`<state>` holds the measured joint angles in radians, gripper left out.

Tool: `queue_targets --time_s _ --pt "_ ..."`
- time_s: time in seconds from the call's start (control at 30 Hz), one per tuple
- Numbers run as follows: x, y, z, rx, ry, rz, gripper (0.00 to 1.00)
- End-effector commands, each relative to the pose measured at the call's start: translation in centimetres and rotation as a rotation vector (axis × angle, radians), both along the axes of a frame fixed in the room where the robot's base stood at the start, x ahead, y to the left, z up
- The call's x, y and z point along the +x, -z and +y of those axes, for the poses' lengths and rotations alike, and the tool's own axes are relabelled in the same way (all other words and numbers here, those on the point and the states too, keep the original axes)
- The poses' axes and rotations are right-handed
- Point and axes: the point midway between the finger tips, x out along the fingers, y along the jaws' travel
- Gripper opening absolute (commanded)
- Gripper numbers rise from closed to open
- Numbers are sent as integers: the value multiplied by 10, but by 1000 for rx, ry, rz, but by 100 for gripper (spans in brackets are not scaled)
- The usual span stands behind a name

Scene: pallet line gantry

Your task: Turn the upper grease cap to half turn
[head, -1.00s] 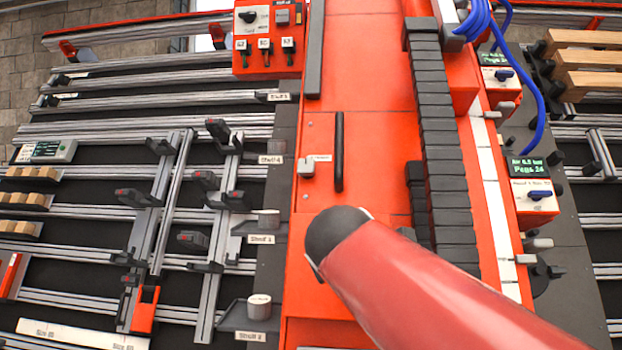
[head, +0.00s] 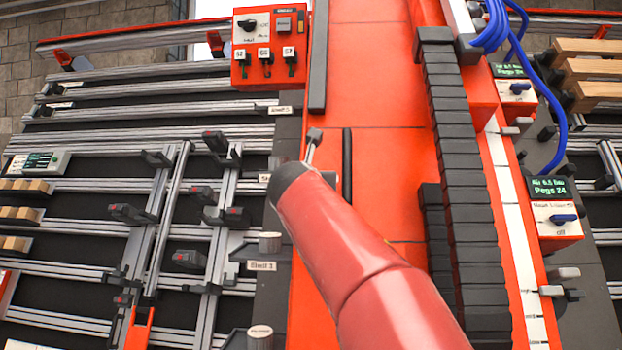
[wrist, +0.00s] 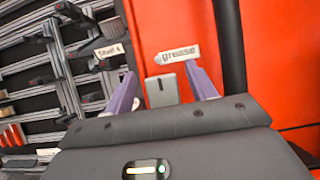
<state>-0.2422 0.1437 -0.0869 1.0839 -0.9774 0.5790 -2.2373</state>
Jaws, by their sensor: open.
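A grey block-like cap (wrist: 162,92) stands on the red panel under a white label reading "grease" in the wrist view. My gripper (wrist: 161,75) is open, with one purple finger to the left of the cap and one to its right. Red gaps show between the cap and both fingers, so neither appears to touch it. I cannot tell how far the cap is turned. In the head view my red arm covers the cap, and the gripper fingers cannot be made out there.
A black vertical handle (head: 347,165) stands close to the right of the cap; it also shows in the wrist view (wrist: 229,45). A black cable chain (head: 462,170) runs down the red column. Rails with clamps fill the left.

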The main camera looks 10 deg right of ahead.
Motion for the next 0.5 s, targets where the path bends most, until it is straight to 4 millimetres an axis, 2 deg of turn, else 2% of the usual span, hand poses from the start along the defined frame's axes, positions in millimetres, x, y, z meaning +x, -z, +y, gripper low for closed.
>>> queue_targets --time_s 0.1,0.37,0.5 --pt "6 0 -2 1 0 0 56" --pt "7 0 -2 2 -1 -1 55" --pt "6 0 -2 2 -1 -1 37"
